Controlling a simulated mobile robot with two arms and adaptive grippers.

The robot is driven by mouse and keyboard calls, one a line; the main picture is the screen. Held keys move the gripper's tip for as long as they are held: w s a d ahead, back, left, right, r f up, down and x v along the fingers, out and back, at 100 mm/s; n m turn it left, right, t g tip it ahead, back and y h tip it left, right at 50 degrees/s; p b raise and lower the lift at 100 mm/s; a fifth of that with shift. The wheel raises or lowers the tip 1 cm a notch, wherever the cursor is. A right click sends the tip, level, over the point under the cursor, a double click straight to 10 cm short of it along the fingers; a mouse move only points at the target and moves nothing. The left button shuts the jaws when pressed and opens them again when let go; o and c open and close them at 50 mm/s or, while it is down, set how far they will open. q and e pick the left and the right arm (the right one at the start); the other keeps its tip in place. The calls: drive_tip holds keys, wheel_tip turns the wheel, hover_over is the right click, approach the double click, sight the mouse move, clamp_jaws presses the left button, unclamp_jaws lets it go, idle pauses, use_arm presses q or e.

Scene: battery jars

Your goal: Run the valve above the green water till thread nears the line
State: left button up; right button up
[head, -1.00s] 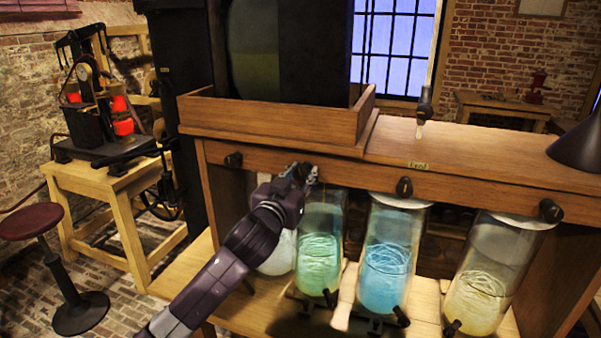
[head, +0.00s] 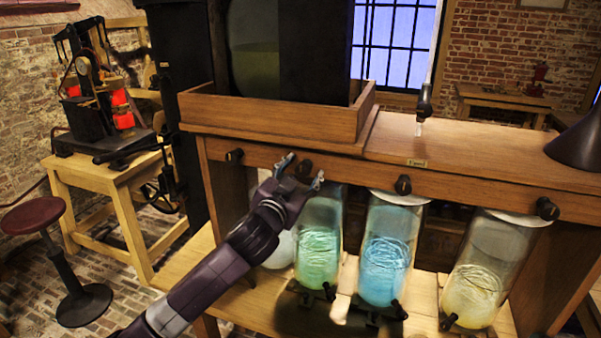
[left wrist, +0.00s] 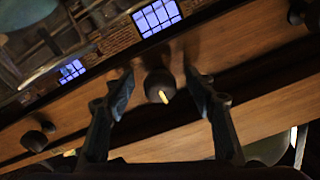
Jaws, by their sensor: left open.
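The green-water jar (head: 317,245) stands under the wooden beam, with a pale coil of thread in its green water. A line on its glass cannot be made out. The dark valve knob (head: 304,167) above it is on the beam front. My left gripper (head: 302,172) is open, one finger on each side of that knob in the picture. In the left wrist view the knob (left wrist: 158,84), with a pale yellow mark, shows between the two spread fingertips (left wrist: 160,92). Contact cannot be told. My right gripper is not in view.
A blue-water jar (head: 386,250) and a yellow-water jar (head: 474,275) stand to the right, under valve knobs (head: 403,185) and (head: 547,208). A pale jar (head: 279,250) is partly behind my left arm. A stool (head: 62,255) stands at the left.

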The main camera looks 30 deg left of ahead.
use_arm(q)
drive_tip(key=shift+s, duration=0.1)
drive_tip(key=shift+v, duration=2.45)
